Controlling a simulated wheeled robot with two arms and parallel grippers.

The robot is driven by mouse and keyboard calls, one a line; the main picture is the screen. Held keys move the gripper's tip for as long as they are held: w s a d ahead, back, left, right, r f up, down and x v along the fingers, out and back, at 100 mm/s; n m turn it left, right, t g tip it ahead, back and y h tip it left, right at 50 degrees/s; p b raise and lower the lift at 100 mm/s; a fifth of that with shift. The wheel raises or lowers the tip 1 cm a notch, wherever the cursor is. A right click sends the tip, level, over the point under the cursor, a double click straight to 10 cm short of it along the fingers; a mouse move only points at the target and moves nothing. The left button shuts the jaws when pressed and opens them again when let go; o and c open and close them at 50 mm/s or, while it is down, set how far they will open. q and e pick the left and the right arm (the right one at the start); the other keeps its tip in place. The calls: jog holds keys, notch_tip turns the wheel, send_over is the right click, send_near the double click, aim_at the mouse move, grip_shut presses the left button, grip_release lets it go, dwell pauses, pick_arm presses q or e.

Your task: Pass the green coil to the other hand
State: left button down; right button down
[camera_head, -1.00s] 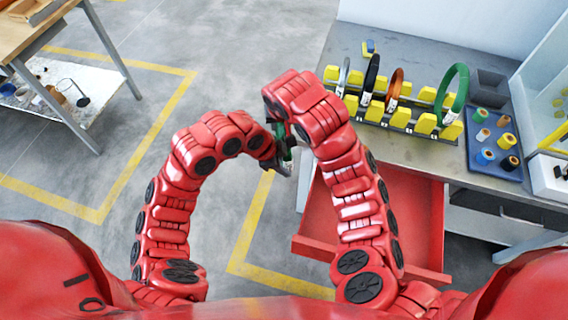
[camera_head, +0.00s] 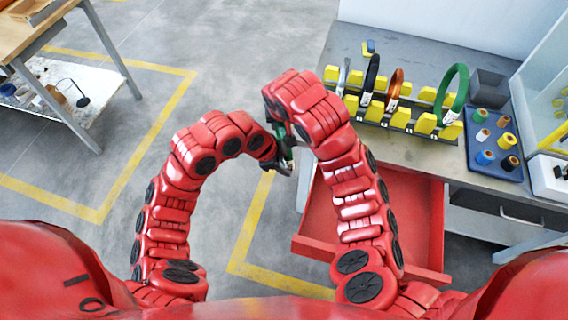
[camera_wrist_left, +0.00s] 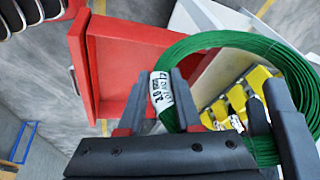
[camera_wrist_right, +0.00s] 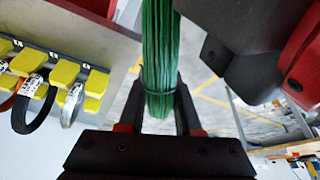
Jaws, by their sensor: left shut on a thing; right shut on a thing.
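The green coil (camera_wrist_left: 240,43) is a loop of green strands with a white printed tag (camera_wrist_left: 160,90). In the left wrist view, my left gripper (camera_wrist_left: 164,82) is shut around the coil at the tag. My right gripper is shut on another stretch of the same coil; its dark fingers show at the right of that view. In the right wrist view, the green bundle passes between the fingers of my right gripper (camera_wrist_right: 160,95). In the head view, only a little green (camera_head: 290,141) shows between my left gripper (camera_head: 280,163) and right wrist, which hides most of the coil.
A rack with yellow blocks (camera_head: 425,123) on the grey table (camera_head: 415,63) holds grey, black, orange and another green coil (camera_head: 458,83). A blue tray (camera_head: 510,150) of spools stands beside it. An open red drawer (camera_head: 425,220) juts out near my right arm.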

jog(key=shift+a+r, duration=0.15)
jog(key=shift+a, duration=0.05)
jog(key=c, duration=0.5)
grip_release()
jog(key=shift+d, duration=0.1)
